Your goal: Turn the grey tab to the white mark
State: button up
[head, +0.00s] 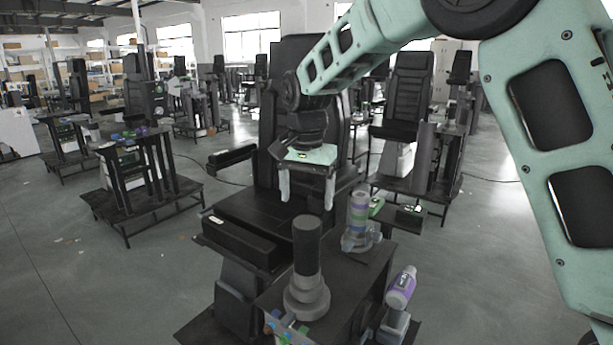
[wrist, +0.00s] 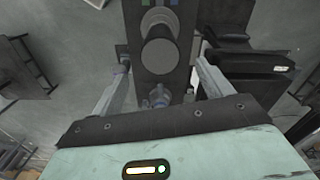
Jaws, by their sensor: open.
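My gripper (head: 306,194) hangs open and empty, pointing down, above and behind the black stand in the head view. Its two pale fingers also show in the wrist view (wrist: 162,62), wide apart. A dark upright cylinder (head: 307,245) on a stepped grey round base (head: 306,298) stands on the black stand top (head: 343,266). The cylinder shows from above in the wrist view (wrist: 159,54), beyond the fingers. A small blue-grey fitting (wrist: 160,96) lies between the fingers in that view. I cannot make out the grey tab or the white mark for certain.
A colour-banded column (head: 359,210) stands at the stand's back right. A purple and white cylinder (head: 401,287) is at its right side. Coloured knobs (head: 285,331) are at its front. A black seat with armrests (head: 240,238) is behind left. Similar stations fill the hall.

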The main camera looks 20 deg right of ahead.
jog(key=shift+r+b, duration=0.3)
jog(key=shift+r, duration=2.4)
jog(key=s+a+f+n+y, duration=0.1)
jog(key=s+a+f+n, duration=0.25)
jog(key=s, duration=0.55)
jog(key=s+a+f+n, duration=0.3)
jog(key=s+a+n, duration=0.2)
jog(key=s, duration=0.4)
jog(key=s+d+f+n, duration=0.1)
jog(key=s+f+n, duration=0.2)
jog(key=s, duration=0.4)
jog(key=s+d+f+n, duration=0.1)
jog(key=s+n, duration=0.3)
jog(key=s, duration=0.4)
jog(key=shift+s+d+f+b, duration=0.2)
jog(key=shift+f+b, duration=0.2)
jog(key=shift+f, duration=0.5)
